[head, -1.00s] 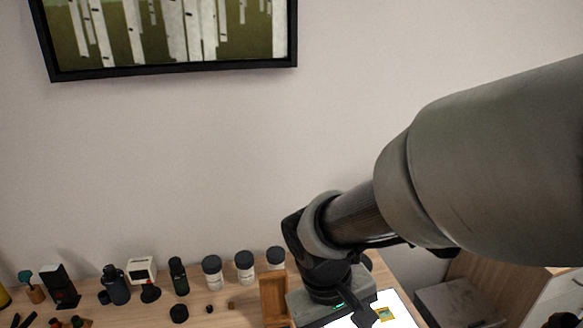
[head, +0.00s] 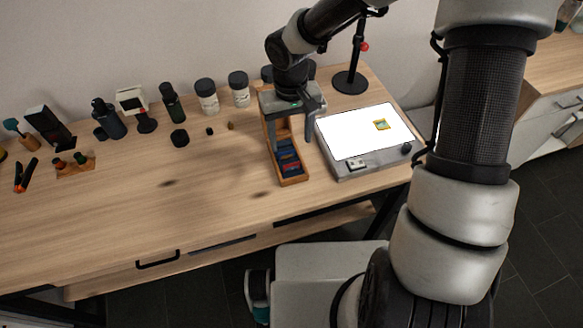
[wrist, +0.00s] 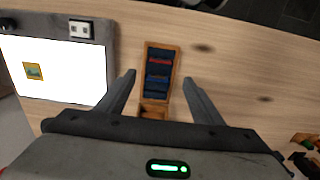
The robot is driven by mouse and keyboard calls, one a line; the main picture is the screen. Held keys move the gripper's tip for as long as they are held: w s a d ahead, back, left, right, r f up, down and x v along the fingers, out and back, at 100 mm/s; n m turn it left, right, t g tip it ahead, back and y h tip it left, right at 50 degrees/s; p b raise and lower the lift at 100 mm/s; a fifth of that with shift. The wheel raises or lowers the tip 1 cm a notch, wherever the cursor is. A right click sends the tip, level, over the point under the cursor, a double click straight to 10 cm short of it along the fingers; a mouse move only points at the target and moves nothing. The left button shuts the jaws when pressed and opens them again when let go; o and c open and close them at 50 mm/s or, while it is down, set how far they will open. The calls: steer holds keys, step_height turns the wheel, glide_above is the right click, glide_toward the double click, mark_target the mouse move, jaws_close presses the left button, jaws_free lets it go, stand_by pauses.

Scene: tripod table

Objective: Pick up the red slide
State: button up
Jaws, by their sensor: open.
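The red slide (wrist: 160,62) shows in the wrist view as a thin red strip between dark blue slides in a narrow wooden box (wrist: 146,103). My gripper (wrist: 159,79) is open and empty. In the wrist view its fingers lie to either side of the box, with the slides between and just beyond the fingertips. In the head view my gripper (head: 290,130) hangs over the back part of the box and hides it.
A lit light pad (head: 350,140) with a yellow-framed slide (head: 381,125) lies right of the box. Behind are a black stand (head: 350,82) and white jars (head: 207,97). The table front left is clear.

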mark_target(292, 168)
steer(key=shift+s+d+f+b, duration=0.1)
steer(key=shift+s+f+b, duration=0.15)
steer(key=shift+f, duration=2)
steer(key=shift+s+f+b, duration=0.1)
steer(key=shift+f+b, duration=0.1)
steer(key=shift+f, duration=2)
steer(key=shift+c, duration=0.2)
steer(key=c, duration=1.1)
